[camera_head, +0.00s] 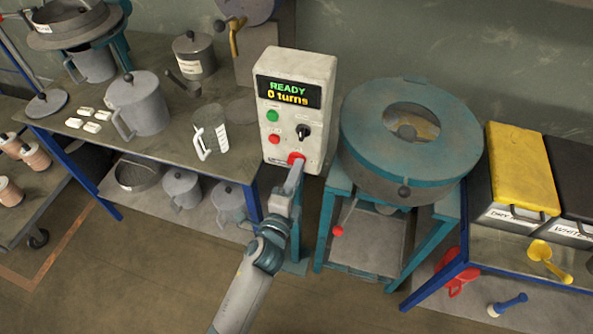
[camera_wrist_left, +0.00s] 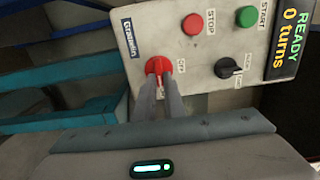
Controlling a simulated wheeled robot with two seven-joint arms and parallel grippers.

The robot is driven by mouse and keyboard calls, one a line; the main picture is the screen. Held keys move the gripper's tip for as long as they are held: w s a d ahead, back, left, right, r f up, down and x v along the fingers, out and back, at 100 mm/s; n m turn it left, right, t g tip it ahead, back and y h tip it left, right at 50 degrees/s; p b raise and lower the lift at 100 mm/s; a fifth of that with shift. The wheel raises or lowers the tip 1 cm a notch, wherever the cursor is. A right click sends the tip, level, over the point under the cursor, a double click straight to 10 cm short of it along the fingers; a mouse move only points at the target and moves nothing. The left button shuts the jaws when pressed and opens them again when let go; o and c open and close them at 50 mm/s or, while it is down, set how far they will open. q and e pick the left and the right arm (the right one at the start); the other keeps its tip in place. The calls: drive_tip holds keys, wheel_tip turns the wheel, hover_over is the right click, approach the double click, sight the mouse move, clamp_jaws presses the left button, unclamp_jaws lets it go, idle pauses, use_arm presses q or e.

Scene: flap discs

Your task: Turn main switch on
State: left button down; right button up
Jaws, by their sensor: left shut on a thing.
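The control box (camera_head: 292,105) stands upright with a lit display (camera_head: 288,92) reading "READY 0 turns". Its red main switch (camera_head: 296,158) is a rotary knob low on the panel; it also shows in the left wrist view (camera_wrist_left: 158,66). My left gripper (camera_head: 296,167) reaches the knob, and in the left wrist view its two fingers are shut on the knob, partly hiding it. A green start button (camera_head: 272,116), a red stop button (camera_head: 274,139) and a black selector knob (camera_head: 303,131) sit above the main switch. My right gripper is not in view.
A teal drum machine (camera_head: 362,125) stands close to the right of the box. A clear measuring jug (camera_head: 209,132) and grey pots (camera_head: 137,103) stand on the table to the left. A yellow-lidded bin (camera_head: 522,165) is at the right.

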use_arm(q)
drive_tip(key=c, duration=1.8)
unclamp_jaws()
drive_tip(key=shift+f, duration=0.1)
drive_tip(key=shift+c, duration=0.2)
drive_tip(key=b+v, duration=0.4)
drive_tip(key=v, duration=1.3)
drive_tip(key=shift+s, duration=0.2)
